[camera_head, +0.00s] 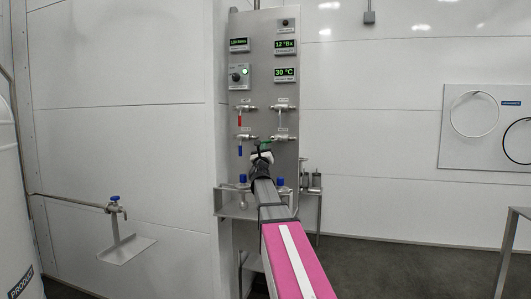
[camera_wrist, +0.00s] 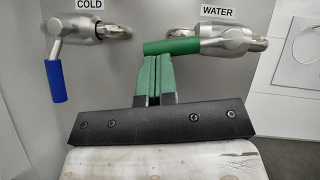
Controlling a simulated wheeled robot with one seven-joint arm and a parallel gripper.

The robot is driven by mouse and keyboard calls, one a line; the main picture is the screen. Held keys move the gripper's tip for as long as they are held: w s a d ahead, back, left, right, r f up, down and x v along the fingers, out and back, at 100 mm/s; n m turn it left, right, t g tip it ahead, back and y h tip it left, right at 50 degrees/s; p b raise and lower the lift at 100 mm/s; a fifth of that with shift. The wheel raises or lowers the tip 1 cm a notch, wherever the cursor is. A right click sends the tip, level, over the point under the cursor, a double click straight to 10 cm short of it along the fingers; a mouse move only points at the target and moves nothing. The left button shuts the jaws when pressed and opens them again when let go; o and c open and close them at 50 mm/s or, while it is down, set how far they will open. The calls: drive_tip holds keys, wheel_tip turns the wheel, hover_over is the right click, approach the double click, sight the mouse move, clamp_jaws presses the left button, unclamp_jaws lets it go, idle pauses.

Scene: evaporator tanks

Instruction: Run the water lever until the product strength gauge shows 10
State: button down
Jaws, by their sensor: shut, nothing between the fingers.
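The water lever has a green handle (camera_wrist: 172,47) under a WATER label in the wrist view. The handle lies nearly level, pointing left from its metal valve (camera_wrist: 228,40). My gripper (camera_wrist: 153,58) has its green fingers pressed together, with nothing between them. The fingertips are directly below the green handle, touching or nearly so; I cannot tell which. In the head view my gripper (camera_head: 263,146) is at the lower right valve of the panel. A green display (camera_head: 285,46) there reads 12 °Bx; its small label is too blurred to read.
The steel panel (camera_head: 262,20) also carries a 30 °C display (camera_head: 285,73), a knob box (camera_head: 239,76) and a red-handled lever (camera_head: 240,118). The COLD lever's blue handle (camera_wrist: 56,82) hangs down left of my gripper. A small shelf (camera_head: 230,209) with blue-topped fittings is below.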

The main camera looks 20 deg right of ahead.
drive_tip(key=shift+w+a+r, duration=0.1)
drive_tip(key=shift+a+r, duration=0.05)
drive_tip(key=shift+r, duration=0.05)
idle(0.4)
